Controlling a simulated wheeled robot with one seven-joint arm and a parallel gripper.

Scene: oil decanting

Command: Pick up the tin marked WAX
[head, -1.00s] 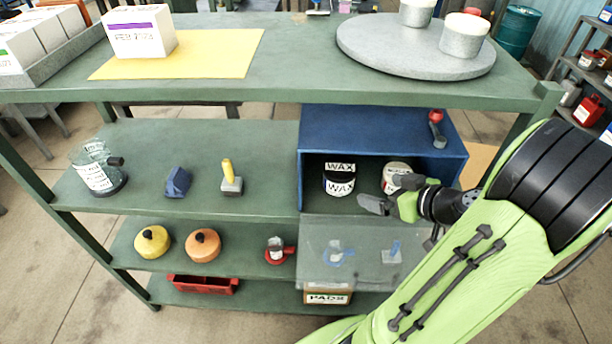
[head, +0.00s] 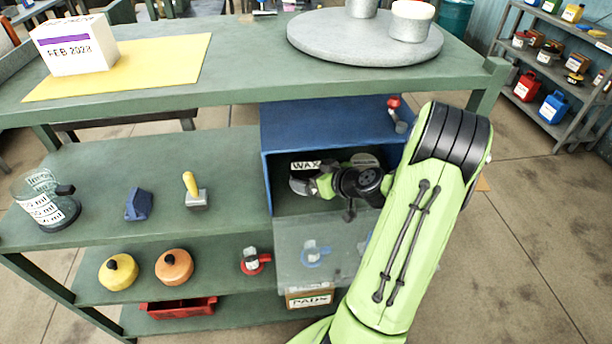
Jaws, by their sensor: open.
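The tin marked WAX (head: 298,186) stands inside the open blue box on the shelf, toward its left side. A second pale tin (head: 364,159) stands farther right in the box, mostly hidden behind my gripper.
The blue box (head: 330,128) has walls close around my gripper, and a clear flap (head: 300,262) hangs at its front. A red-handled item (head: 396,112) lies on its top. A measuring jug (head: 45,200), a blue block (head: 139,204) and a yellow-handled tool (head: 194,190) stand left.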

